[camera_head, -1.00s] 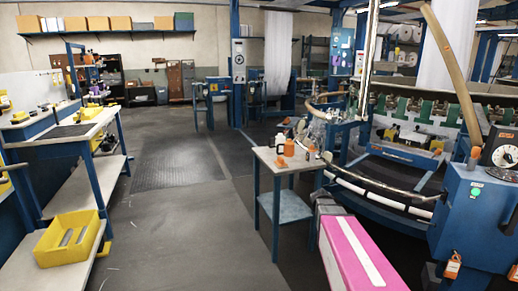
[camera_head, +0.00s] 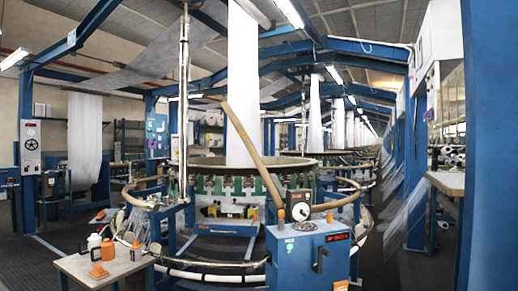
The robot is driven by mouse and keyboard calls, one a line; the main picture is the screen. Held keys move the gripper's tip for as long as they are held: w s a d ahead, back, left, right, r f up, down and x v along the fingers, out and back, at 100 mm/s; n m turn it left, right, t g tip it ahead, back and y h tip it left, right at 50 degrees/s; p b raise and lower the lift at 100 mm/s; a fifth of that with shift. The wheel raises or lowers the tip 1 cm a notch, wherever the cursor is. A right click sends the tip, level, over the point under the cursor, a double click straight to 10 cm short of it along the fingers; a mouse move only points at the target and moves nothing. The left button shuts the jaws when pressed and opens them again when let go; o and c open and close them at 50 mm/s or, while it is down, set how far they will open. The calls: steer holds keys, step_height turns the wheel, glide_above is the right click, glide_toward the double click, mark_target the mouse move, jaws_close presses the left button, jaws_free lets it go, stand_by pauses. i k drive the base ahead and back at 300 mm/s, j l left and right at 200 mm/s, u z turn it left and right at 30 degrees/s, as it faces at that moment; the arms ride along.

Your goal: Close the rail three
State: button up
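The circular loom (camera_head: 240,188) stands in the middle, with white fabric (camera_head: 242,85) rising from it. A tan curved rail (camera_head: 252,148) sticks up at a slant in front of the loom. Another tan rail section (camera_head: 340,202) lies level at the loom's right, and one more (camera_head: 133,197) lies at its left. A low white-and-dark curved rail (camera_head: 210,275) runs along the front. I see no label that tells which one is rail three. My gripper is not in view.
A blue control box (camera_head: 305,258) with a dial stands at the loom's front. A small table (camera_head: 105,265) with bottles and orange items is at the front left. A blue post (camera_head: 490,150) fills the right edge. Dark floor is open at the far left.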

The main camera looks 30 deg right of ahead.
mark_target(255, 155)
steer(key=z, duration=0.95)
